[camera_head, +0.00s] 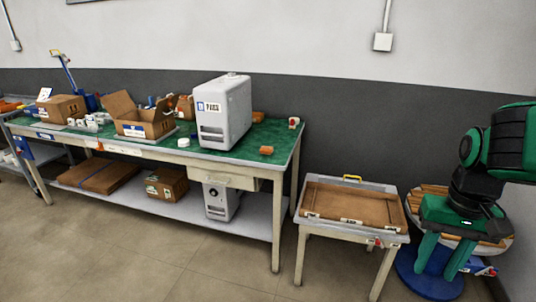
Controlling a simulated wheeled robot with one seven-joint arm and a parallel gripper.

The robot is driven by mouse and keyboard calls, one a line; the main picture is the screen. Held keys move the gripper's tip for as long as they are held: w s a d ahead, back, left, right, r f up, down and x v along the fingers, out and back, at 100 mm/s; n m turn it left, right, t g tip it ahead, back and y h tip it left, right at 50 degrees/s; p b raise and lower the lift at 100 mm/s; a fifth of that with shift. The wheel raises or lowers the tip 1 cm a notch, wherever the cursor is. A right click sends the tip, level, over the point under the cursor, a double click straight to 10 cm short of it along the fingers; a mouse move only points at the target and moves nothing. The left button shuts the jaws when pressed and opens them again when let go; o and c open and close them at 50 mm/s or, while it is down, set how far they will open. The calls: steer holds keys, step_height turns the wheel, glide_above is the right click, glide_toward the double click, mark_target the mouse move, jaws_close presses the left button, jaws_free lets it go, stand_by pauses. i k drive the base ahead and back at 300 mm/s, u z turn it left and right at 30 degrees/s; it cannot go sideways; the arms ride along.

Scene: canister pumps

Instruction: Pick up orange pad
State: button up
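A small orange block (266,150), which may be the orange pad, lies near the front right edge of the green-topped workbench (180,150). Another orange-brown piece (258,117) sits farther back, just right of the white machine. I cannot tell for sure which one is the pad. My gripper (442,256) is at the far right, pointing down, with its two green fingers apart and nothing seen between them. It is well to the right of the workbench and away from both orange pieces.
A white machine (224,112) stands on the bench left of the orange pieces. An open carton (145,118) is farther left. A low table with a brown tray (350,203) stands between bench and gripper. A round slatted top (502,240) is behind my gripper. Floor in front is clear.

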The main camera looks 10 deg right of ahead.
mark_target(264, 150)
steer(key=k, duration=0.6)
steer(key=u, duration=0.7)
steer(key=i, duration=1.35)
steer(key=z, duration=0.5)
steer(key=i, duration=0.65)
steer(key=z, duration=0.5)
